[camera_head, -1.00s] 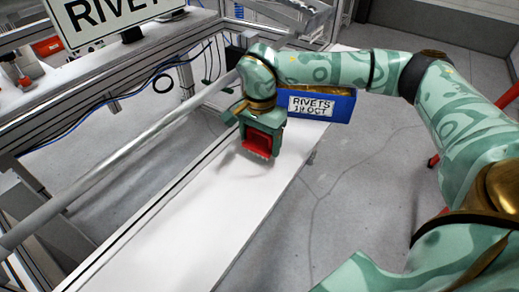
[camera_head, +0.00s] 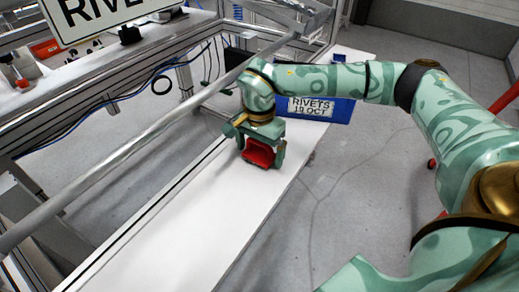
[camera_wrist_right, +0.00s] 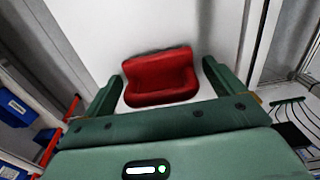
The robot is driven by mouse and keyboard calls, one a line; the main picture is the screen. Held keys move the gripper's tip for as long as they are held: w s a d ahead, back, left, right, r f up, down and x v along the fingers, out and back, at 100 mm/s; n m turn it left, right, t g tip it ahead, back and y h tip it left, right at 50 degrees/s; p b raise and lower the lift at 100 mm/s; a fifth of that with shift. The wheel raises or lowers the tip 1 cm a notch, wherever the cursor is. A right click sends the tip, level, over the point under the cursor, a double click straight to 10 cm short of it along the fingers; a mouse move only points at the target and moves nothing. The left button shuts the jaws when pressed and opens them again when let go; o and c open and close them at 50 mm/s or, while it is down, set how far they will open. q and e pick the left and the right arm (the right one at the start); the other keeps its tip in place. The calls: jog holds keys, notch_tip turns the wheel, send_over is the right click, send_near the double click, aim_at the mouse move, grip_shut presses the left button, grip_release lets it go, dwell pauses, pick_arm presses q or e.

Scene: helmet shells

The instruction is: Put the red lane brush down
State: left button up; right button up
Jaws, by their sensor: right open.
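The red lane brush (camera_head: 258,154) is on the white bench top (camera_head: 190,225), near its far end. In the right wrist view the brush (camera_wrist_right: 160,77) sits between my right gripper's fingers, with a gap on either side. My right gripper (camera_head: 262,152) is open around it, its green fingers close to the bench surface; the wrist view shows the same gripper (camera_wrist_right: 160,82). The brush's bristles cannot be made out now. My left gripper is not in view.
A blue bin (camera_head: 335,108) labelled RIVETS 19 OCT stands just beyond my right gripper. A metal rail (camera_head: 130,165) runs along the left of the bench. A RIVETS sign (camera_head: 100,15) is at top left. The near bench top is clear.

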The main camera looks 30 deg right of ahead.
notch_tip(320, 180, up, 12)
jog(key=shift+p, duration=1.25)
